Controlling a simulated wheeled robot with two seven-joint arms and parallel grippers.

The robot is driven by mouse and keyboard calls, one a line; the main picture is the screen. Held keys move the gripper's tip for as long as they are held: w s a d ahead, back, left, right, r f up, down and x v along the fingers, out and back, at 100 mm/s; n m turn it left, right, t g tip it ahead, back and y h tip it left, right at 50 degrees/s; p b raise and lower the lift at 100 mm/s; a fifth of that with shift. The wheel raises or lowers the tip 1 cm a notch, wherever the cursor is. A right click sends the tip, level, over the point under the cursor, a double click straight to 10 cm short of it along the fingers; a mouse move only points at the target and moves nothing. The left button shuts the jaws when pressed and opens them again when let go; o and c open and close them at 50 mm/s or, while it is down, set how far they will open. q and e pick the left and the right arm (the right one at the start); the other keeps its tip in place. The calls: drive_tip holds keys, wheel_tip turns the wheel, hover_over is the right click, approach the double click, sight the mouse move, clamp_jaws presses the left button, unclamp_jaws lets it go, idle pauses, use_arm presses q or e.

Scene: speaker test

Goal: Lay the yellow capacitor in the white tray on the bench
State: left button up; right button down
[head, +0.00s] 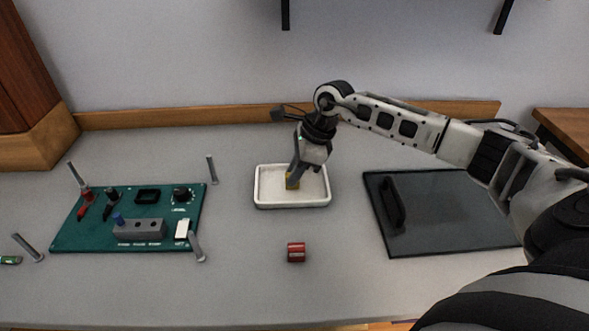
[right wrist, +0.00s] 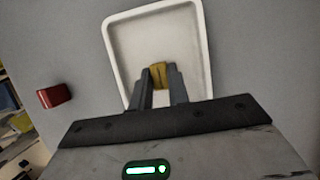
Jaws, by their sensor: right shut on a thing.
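The yellow capacitor (head: 292,181) is between the fingers of my right gripper (head: 293,174), which is shut on it. In the right wrist view the yellow capacitor (right wrist: 161,75) shows between the two grey fingertips (right wrist: 160,78). The white tray (head: 262,204) lies on the grey bench (head: 250,280), and the gripper points down over its middle. The tray's rim (right wrist: 204,40) also shows around the fingers in the right wrist view. I cannot tell whether the capacitor touches the tray floor. My left gripper is not in view.
A dark panel with a handle (head: 450,225) is at the right. The bench in front is mostly clear.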

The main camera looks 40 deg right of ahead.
drive_tip(key=shift+f, duration=0.15)
drive_tip(key=c, duration=1.3)
unclamp_jaws()
drive_tip(key=shift+c, duration=0.2)
drive_tip(key=shift+r, duration=0.2)
drive_tip(key=v, duration=1.2)
drive_tip(key=shift+s, duration=0.1)
